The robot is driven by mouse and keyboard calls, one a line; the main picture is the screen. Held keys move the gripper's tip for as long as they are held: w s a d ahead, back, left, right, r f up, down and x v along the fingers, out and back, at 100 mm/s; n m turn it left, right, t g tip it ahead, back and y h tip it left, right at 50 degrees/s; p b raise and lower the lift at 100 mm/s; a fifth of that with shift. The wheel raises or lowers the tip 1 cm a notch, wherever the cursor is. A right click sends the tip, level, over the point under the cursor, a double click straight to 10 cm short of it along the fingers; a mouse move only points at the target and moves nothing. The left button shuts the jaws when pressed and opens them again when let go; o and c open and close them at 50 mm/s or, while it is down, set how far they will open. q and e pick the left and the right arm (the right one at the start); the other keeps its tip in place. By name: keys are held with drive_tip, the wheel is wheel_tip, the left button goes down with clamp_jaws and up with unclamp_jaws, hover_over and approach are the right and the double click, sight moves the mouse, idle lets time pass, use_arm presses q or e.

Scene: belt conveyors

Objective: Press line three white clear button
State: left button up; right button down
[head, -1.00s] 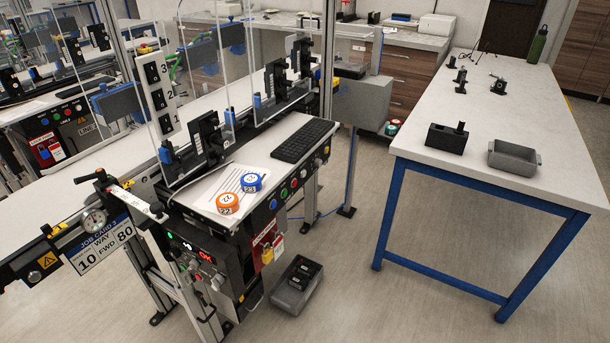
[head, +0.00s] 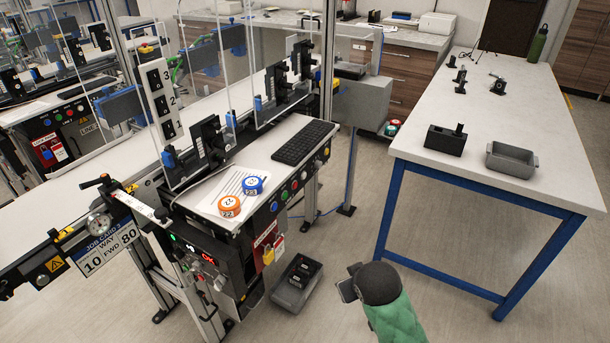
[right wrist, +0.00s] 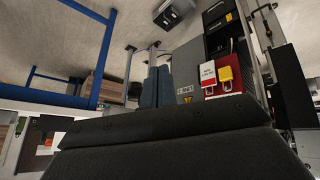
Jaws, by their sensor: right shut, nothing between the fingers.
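The near station carries a card reading "JOB CARD 3" (head: 104,247). Its dark button panel (head: 262,219) runs along the front edge of the white top, with several small coloured buttons, among them a green one (head: 284,194) and a red one (head: 294,185). The buttons are too small for me to tell for sure which is the white clear button. My right gripper (head: 347,287) is low in front of the station, right of the panel and apart from it. Its fingers (right wrist: 157,87) are shut and empty in the right wrist view. My left gripper is not in view.
An orange roll (head: 229,206) and a blue roll (head: 252,185) lie on paper near a black keyboard (head: 304,142). A grey bin (head: 297,284) stands on the floor. A blue-framed table (head: 500,185) is at right, with open floor between. Padlocks (right wrist: 226,79) hang on the station.

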drive_tip(key=w+d+r+n+t+h+p, duration=0.1)
drive_tip(key=w+d+r+n+t+h, duration=0.15)
drive_tip(key=w, duration=0.75)
drive_tip(key=w+d+r+n+t+h+p, duration=0.15)
drive_tip(key=w+r+t, duration=0.25)
drive_tip(key=w, duration=0.6)
drive_tip(key=w+d+r+n+t+h, duration=0.2)
drive_tip(key=w+d+r+n+t, duration=0.1)
drive_tip(key=w, duration=0.6)
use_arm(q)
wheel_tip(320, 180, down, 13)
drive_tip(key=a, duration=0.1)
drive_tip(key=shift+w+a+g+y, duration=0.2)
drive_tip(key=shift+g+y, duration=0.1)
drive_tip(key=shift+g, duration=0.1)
use_arm(e)
drive_tip(key=w+a+f+n+t+y, duration=0.1)
drive_tip(key=w+a+f+n+y, duration=0.1)
drive_tip(key=n, duration=0.7)
drive_tip(key=w+a+f+n+t+y, duration=0.1)
drive_tip(key=a+f+n+y, duration=0.4)
drive_tip(key=n, duration=0.5)
drive_tip(key=y, duration=0.2)
drive_tip(key=shift+w+a+f+n+t+y, duration=0.2)
drive_tip(key=shift+w+f+n+t+y, duration=0.1)
drive_tip(key=shift+w+f+t+y, duration=0.1)
